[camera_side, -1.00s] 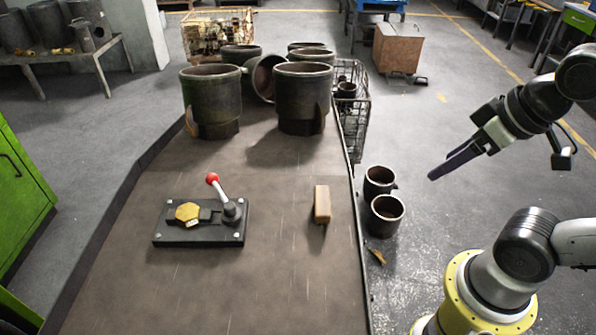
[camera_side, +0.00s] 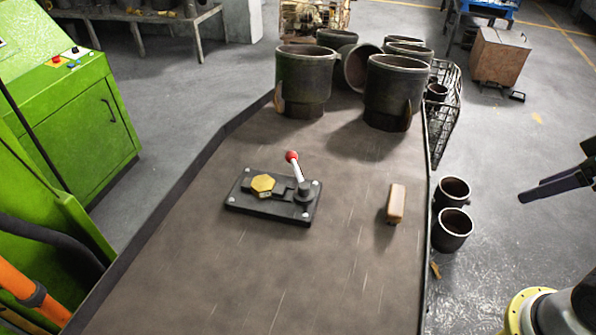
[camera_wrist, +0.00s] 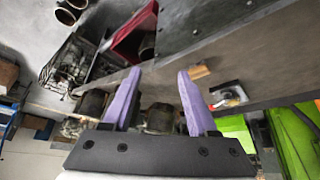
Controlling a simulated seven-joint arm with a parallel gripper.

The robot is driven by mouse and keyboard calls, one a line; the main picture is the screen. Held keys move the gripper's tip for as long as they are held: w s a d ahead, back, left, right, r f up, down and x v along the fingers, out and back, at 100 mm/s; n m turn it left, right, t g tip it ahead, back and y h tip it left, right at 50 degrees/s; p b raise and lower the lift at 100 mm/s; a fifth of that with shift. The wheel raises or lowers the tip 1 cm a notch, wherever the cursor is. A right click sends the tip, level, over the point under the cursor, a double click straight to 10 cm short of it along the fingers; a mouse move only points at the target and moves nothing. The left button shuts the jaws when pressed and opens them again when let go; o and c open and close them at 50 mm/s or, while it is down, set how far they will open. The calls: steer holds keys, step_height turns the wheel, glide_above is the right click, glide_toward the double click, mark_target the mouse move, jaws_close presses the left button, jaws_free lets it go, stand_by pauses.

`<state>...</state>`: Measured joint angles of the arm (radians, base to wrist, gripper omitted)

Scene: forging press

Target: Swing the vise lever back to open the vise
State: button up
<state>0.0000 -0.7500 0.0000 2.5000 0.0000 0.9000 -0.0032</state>
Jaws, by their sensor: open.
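The vise (camera_side: 245,201) is a dark flat plate with bolts at its corners, lying on the brown table. A gold hexagonal piece (camera_side: 262,184) sits at its jaw; I cannot tell how tightly it is held. The lever (camera_side: 298,170) rises from a round pivot at the vise's right side, tilted slightly left, with a red ball on top. The vise also shows small in the wrist view (camera_wrist: 229,95). My gripper (camera_side: 530,193) is far right of the vise, beyond the table edge. Its purple fingers are apart and empty in the wrist view (camera_wrist: 159,72).
A tan block (camera_side: 396,203) lies on the table between vise and right edge. Several large dark pots (camera_side: 306,80) stand at the table's far end. Two smaller pots (camera_side: 452,228) stand on the floor right of the table. A green cabinet (camera_side: 75,120) is at left.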

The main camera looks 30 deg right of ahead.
steer(key=shift+c, duration=1.1)
steer(key=w+r+n, duration=0.1)
steer(key=r, duration=0.1)
steer(key=w+r+n, duration=0.1)
steer(key=r, duration=0.1)
steer(key=w+a+r, duration=0.1)
steer(key=r, duration=0.1)
steer(key=shift+w+r+n+t+y, duration=0.1)
steer(key=shift+n+t+y, duration=0.2)
steer(key=shift+n, duration=0.1)
jaws_close()
steer(key=w+a+r+n+g+y, duration=0.1)
steer(key=w+a+r+n, duration=0.3)
steer(key=w, duration=0.6)
steer(key=w+a+r+n+y, duration=0.1)
steer(key=w+a+r+n, duration=0.1)
steer(key=w+a+r, duration=0.6)
steer(key=w+a+f+n+g+y, duration=0.1)
steer(key=w+a+f+n+g, duration=0.2)
steer(key=w+a+f, duration=1.1)
step_height(320, 180, down, 4)
steer(key=shift+w+f+n, duration=0.15)
steer(key=shift+w+n, duration=0.25)
steer(key=shift+w, duration=0.7)
